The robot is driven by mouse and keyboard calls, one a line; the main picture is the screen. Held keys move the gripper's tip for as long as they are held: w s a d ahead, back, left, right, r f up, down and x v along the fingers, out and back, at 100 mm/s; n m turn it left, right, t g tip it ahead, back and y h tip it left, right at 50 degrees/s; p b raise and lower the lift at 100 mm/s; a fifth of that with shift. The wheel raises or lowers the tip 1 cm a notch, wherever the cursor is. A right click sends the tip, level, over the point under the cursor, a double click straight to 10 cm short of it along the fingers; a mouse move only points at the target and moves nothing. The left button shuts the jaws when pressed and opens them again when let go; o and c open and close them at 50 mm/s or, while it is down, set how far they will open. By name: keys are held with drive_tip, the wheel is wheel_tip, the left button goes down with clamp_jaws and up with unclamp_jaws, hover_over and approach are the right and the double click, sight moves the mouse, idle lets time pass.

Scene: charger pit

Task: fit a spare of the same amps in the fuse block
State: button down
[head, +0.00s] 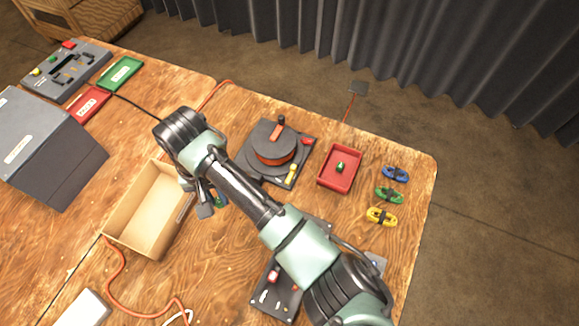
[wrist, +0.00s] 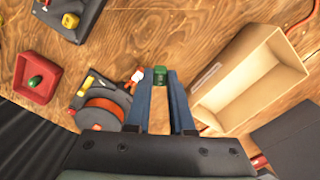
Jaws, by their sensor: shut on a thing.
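My gripper (wrist: 160,85) has its two blue fingers shut on a small green fuse (wrist: 160,76). In the head view my gripper (head: 212,205) is low beside the open wooden box, partly hidden by my arm. A dark panel with small red and white parts (head: 268,297) lies under my forearm, partly covered; it may be the fuse block, but I cannot read it. A red tray (head: 326,183) with a small green piece (head: 340,167) in it stands right of the reel; it also shows in the wrist view.
An open wooden box (head: 125,243) looks empty. A dark unit with an orange reel (head: 273,155) stands behind my arm. Blue (head: 396,174), green (head: 389,195) and yellow (head: 382,217) pieces lie near the right edge. A dark grey case (head: 45,150) is at the left.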

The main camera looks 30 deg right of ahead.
drive_tip(key=r, duration=0.1)
drive_tip(key=m+p, duration=0.1)
drive_tip(key=d+r+p, duration=0.1)
drive_tip(key=shift+w+r, duration=0.3)
drive_tip(key=shift+r, duration=0.05)
drive_tip(key=s+d+f+m+p, duration=0.1)
drive_tip(key=s+d+f+m, duration=0.1)
drive_tip(key=s+d+f, duration=0.1)
drive_tip(key=s+d+f+m+p, duration=0.2)
drive_tip(key=s+d+f, duration=0.1)
drive_tip(key=s, duration=0.2)
drive_tip(key=s+d+f+m+p, duration=0.1)
drive_tip(key=s+d+f+m, duration=0.1)
drive_tip(key=s+d+f, duration=0.1)
drive_tip(key=shift+s+d+f, duration=0.2)
drive_tip(key=shift+s, duration=0.2)
drive_tip(key=shift+s+d+f, duration=0.15)
drive_tip(key=shift+s+d, duration=0.05)
drive_tip(key=shift+s, duration=0.2)
drive_tip(key=shift+f, duration=0.6)
drive_tip(key=shift+r+p, duration=0.1)
drive_tip(key=shift+p, duration=0.5)
drive_tip(key=shift+f, duration=0.8)
idle(1.7)
